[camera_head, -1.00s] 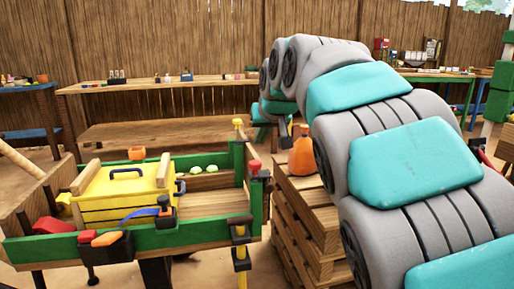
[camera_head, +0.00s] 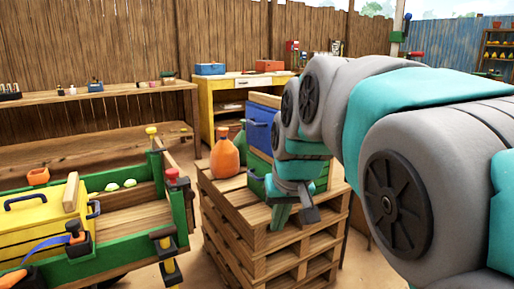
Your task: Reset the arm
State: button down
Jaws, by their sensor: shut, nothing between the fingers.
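My arm reaches in from the right of the head view and bends down at its wrist. My gripper (camera_head: 294,212) hangs at the end, above or just in front of the right part of the wooden pallet stack (camera_head: 262,241). It is shut and holds nothing. I cannot tell whether it touches the pallets. Behind it stand a blue crate (camera_head: 260,133) and a green crate (camera_head: 257,180), partly hidden by my arm. An orange jug (camera_head: 224,158) stands on the pallets to the left of the gripper.
A green-sided wooden cart (camera_head: 120,233) stands at the left, with a yellow toolbox (camera_head: 37,222) and a clamp (camera_head: 168,262). A gap of floor separates cart and pallets. A yellow workbench (camera_head: 208,105) and a long wooden shelf (camera_head: 120,90) line the fence.

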jog(key=s+d+f+g, duration=0.2)
jog(key=s+f, duration=0.4)
jog(key=s, duration=0.3)
jog(key=s+d+f+m+g+h, duration=0.1)
jog(key=s+d+f+g, duration=0.1)
jog(key=s+d+f, duration=0.3)
jog(key=s+d+f+g, duration=0.1)
jog(key=s+d+f, duration=0.3)
jog(key=s, duration=0.9)
notch_tip(320, 180, down, 3)
jog(key=shift+f+m+g, duration=0.1)
jog(key=shift+m+g, duration=0.3)
